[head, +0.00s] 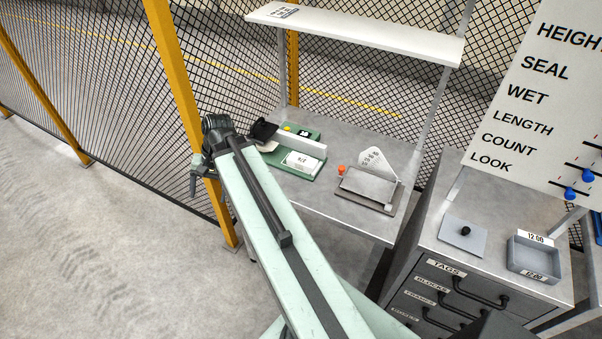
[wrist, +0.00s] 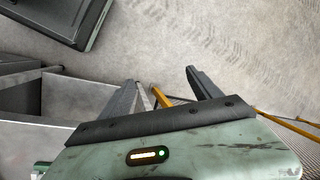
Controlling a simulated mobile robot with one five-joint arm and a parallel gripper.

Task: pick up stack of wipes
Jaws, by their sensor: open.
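A low white stack with a dark printed label (head: 301,161) lies on the green tray (head: 275,160) on the grey bench. It looks like the stack of wipes, but the print is too small to read. My gripper (head: 194,181) hangs to the left of the bench, near the yellow fence post, apart from the stack. In the wrist view its two dark fingers (wrist: 165,92) are spread with nothing between them. The stack cannot be made out in the wrist view.
A white block (head: 301,142) stands behind the stack. A metal fixture (head: 366,190) with an orange knob is to the right. A white shelf (head: 360,33) spans above the bench. The mesh fence (head: 110,100) runs behind. A drawer cabinet (head: 465,285) stands at right.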

